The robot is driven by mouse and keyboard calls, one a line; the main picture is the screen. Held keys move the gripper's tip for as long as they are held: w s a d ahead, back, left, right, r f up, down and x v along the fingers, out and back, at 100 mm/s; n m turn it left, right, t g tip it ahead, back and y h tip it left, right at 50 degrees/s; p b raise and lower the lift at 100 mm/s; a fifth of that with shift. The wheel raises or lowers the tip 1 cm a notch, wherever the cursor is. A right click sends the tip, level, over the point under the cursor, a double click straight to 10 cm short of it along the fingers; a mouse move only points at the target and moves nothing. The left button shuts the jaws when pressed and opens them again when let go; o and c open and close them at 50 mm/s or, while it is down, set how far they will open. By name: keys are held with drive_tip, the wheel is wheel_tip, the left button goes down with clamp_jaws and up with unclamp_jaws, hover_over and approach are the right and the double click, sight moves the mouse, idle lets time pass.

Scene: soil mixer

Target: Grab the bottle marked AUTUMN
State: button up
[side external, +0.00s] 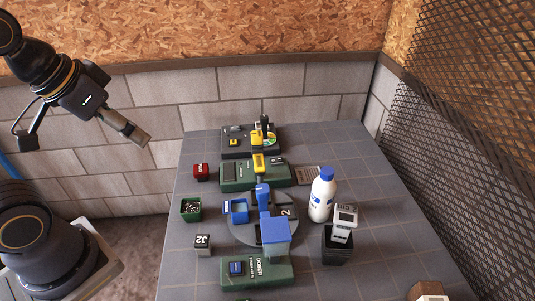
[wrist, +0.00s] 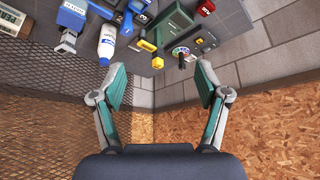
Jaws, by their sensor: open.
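A white bottle (side external: 321,201) with a blue cap stands upright on the right part of the grey table, and it is the only bottle I make out. Its label carries blue marks, but the word on it is not legible. It also shows in the wrist view (wrist: 107,46), at the top left, beyond the left finger. My gripper (side external: 137,138) is high at the left in the side view, off the table's edge and well apart from the bottle. In the wrist view my gripper (wrist: 161,74) has its two fingers spread wide with nothing between them.
A black pot (side external: 337,248) with a white-and-grey device in it stands just in front of the bottle. A blue machine (side external: 275,232) and green doser (side external: 255,272) stand left of it. Small boxes line the table's left side. A mesh wall (side external: 470,110) rises at right.

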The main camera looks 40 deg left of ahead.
idle(0.3)
drive_tip(key=w+r+n+t, duration=0.1)
drive_tip(key=w+r+n, duration=0.2)
drive_tip(key=w+r, duration=0.6)
drive_tip(key=m+g, duration=0.2)
hover_over(328, 170)
drive_tip(key=s, duration=0.6)
wheel_tip(328, 170, down, 17)
drive_tip(key=x, duration=1)
drive_tip(key=shift+w+a+f, duration=0.1)
drive_tip(key=shift+a+f, duration=0.05)
drive_tip(key=shift+f, duration=0.2)
drive_tip(key=x, duration=0.5)
drive_tip(key=shift+f, duration=0.35)
